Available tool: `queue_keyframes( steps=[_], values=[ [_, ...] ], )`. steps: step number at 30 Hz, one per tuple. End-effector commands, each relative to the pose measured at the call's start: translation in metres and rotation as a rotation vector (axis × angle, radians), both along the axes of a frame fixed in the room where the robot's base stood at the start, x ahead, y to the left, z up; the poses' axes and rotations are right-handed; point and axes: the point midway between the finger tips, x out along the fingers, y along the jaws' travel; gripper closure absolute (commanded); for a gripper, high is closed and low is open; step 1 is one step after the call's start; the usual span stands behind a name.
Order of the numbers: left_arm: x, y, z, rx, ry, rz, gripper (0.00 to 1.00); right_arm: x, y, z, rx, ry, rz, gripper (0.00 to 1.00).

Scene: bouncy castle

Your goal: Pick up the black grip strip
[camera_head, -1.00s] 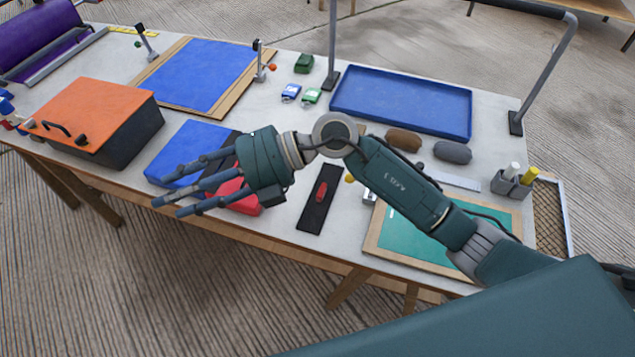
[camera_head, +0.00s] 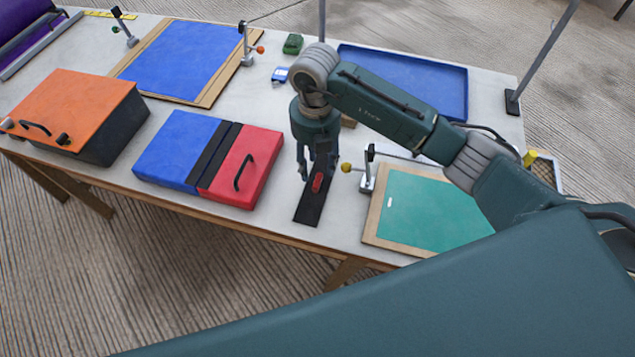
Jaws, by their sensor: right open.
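The black grip strip (camera_head: 311,207) lies flat on the white table, between the blue and red case and the green board. A small red piece (camera_head: 317,183) sits on its upper part. My right gripper (camera_head: 313,177) points down over the far end of the strip, with its fingers spread and open around the area of the red piece. The gripper hides the strip's far end. I cannot tell whether the fingertips touch the strip. My left gripper is not in view.
The blue and red case (camera_head: 182,150) with a black handle lies left of the strip. The blue tray (camera_head: 455,85) is behind my arm.

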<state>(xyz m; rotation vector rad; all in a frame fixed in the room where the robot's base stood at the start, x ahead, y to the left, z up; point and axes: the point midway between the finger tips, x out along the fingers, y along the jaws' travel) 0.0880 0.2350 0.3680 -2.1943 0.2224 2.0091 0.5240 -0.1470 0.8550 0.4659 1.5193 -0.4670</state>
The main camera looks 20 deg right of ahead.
Motion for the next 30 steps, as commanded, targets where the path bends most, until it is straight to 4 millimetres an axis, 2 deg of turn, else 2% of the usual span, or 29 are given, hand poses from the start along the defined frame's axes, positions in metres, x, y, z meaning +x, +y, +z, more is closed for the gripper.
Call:
queue_keyframes(
  steps=[6, 9, 18, 20, 25, 30],
  values=[
    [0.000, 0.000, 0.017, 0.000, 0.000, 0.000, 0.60, -0.005, 0.002, -0.028, -0.001, 0.006, 0.001, 0.57],
    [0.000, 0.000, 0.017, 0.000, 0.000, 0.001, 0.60, -0.004, 0.002, -0.043, 0.001, 0.004, 0.000, 0.57],
    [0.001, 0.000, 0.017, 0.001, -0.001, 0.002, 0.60, -0.003, 0.002, -0.051, 0.001, 0.001, 0.002, 0.57],
    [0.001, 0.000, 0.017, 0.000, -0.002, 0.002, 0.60, -0.003, 0.002, -0.051, 0.001, 0.001, 0.002, 0.65],
    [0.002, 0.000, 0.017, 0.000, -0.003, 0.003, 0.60, -0.003, 0.002, -0.050, 0.001, 0.000, 0.002, 0.99],
    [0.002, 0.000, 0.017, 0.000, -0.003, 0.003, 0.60, -0.003, 0.002, -0.050, 0.001, 0.000, 0.001, 1.00]
  ],
)
